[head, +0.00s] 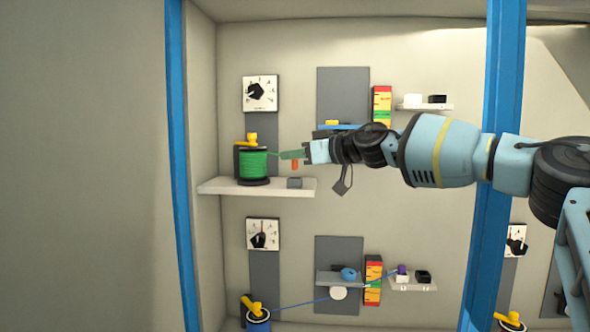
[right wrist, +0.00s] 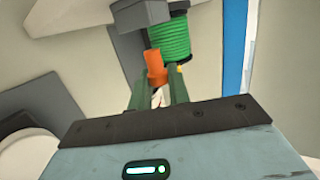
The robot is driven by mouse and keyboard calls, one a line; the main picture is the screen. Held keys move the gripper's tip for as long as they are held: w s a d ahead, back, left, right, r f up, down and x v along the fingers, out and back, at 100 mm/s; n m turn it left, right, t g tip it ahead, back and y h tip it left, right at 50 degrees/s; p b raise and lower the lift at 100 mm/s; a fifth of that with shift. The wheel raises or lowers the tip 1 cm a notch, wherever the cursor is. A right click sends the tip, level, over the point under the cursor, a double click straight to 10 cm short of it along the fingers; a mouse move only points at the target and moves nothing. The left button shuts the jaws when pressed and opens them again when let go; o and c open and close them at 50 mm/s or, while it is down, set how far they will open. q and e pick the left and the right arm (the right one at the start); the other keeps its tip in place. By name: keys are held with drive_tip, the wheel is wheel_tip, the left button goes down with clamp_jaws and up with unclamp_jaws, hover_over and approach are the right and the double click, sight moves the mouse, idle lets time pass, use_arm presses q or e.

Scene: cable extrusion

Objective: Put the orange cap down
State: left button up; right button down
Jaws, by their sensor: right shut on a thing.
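The orange cap (head: 295,165) hangs just below the green fingertips of my right gripper (head: 292,154), above the white shelf (head: 218,187). In the right wrist view the orange cap (right wrist: 156,66) sits at the tips of the two green fingers of that gripper (right wrist: 159,84), which are shut on it. Part of the cap is hidden by the fingers. My left gripper is not in view.
A dial (head: 260,93) is above. A blue post (head: 497,120) stands behind my right arm.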

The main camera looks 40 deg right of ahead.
sight(295, 169)
wheel_tip(295, 169, down, 3)
drive_tip(key=shift+f, duration=0.1)
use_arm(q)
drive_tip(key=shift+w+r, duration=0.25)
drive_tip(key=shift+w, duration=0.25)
use_arm(e)
drive_tip(key=shift+f, duration=0.15)
drive_tip(key=c, duration=1.3)
unclamp_jaws()
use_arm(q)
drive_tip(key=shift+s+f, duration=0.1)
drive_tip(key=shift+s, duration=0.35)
